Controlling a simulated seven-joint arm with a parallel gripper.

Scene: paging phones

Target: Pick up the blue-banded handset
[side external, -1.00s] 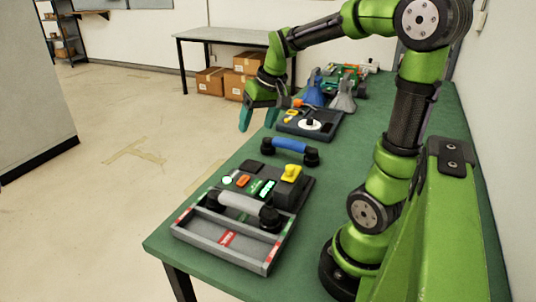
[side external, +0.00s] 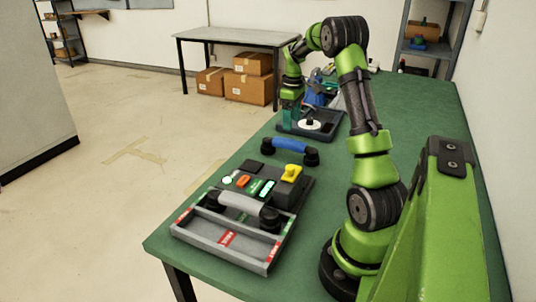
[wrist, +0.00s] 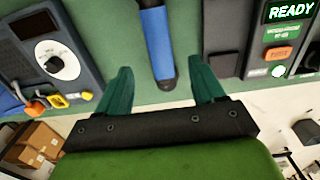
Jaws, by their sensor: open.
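The blue-banded handset (side external: 290,147) lies on the green table between two devices, its black ends on the tabletop. In the wrist view the blue bar (wrist: 158,45) runs down from the top edge, with a dark end low in the picture. My gripper (side external: 290,116) is beyond the handset in the side view, above the table by the dial device. In the wrist view my gripper (wrist: 165,74) has its teal fingers spread, with the handset's dark end appearing between them. The jaws are empty. The height gap to the handset is hard to judge.
A grey-banded handset (side external: 240,204) rests at the front button console (side external: 256,262), which has a divided tray. A dial device (side external: 327,134) stands behind, also seen in the wrist view (wrist: 52,55). Bare green table (side external: 230,165) lies left of the blue-banded handset.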

